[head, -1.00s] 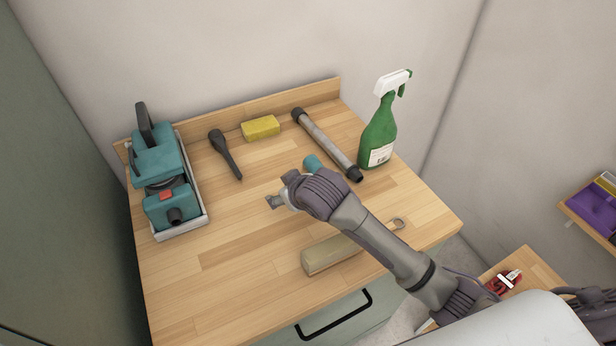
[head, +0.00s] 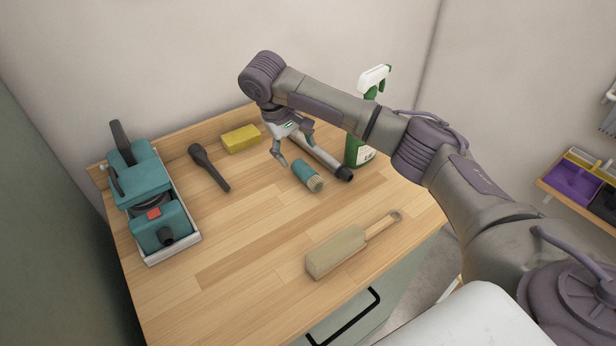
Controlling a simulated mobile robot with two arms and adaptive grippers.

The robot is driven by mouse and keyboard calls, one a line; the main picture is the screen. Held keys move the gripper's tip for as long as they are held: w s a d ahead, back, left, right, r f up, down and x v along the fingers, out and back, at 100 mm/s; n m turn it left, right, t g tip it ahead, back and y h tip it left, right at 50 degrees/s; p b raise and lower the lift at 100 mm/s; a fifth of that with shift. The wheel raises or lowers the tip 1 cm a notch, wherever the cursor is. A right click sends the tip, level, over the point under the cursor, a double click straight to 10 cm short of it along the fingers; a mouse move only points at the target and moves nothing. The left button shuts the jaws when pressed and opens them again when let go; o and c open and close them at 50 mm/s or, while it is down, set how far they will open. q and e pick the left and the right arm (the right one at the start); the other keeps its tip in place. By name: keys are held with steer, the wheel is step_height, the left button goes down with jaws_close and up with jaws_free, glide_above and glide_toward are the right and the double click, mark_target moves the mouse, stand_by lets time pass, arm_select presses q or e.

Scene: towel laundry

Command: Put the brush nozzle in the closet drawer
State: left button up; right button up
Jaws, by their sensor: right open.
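The brush nozzle (head: 306,175), a short teal cylinder with pale bristles, lies on the wooden top near its middle. My right gripper (head: 293,151) is open, above and just behind the brush nozzle, pointing down and apart from it as far as I can tell. The closet drawer (head: 318,326) is under the front edge of the top. Its grey-green front has a black bar handle (head: 346,318) and seems shut. My left gripper is not in view.

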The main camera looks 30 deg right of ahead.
mark_target(306, 171)
steer(key=x, duration=0.3)
steer(key=shift+f, duration=0.25)
steer(key=p+x, duration=0.1)
steer(key=x, duration=0.1)
steer(key=p+x, duration=0.1)
steer(key=x, duration=0.1)
steer(key=shift+s+d+f, duration=0.2)
steer(key=shift+d+f, duration=0.05)
steer(key=shift+f, duration=0.05)
steer(key=shift+d+f, duration=0.1)
steer(key=shift+f, duration=0.35)
steer(key=shift+c, duration=0.2)
steer(key=c, duration=1.3)
steer(key=shift+r, duration=0.15)
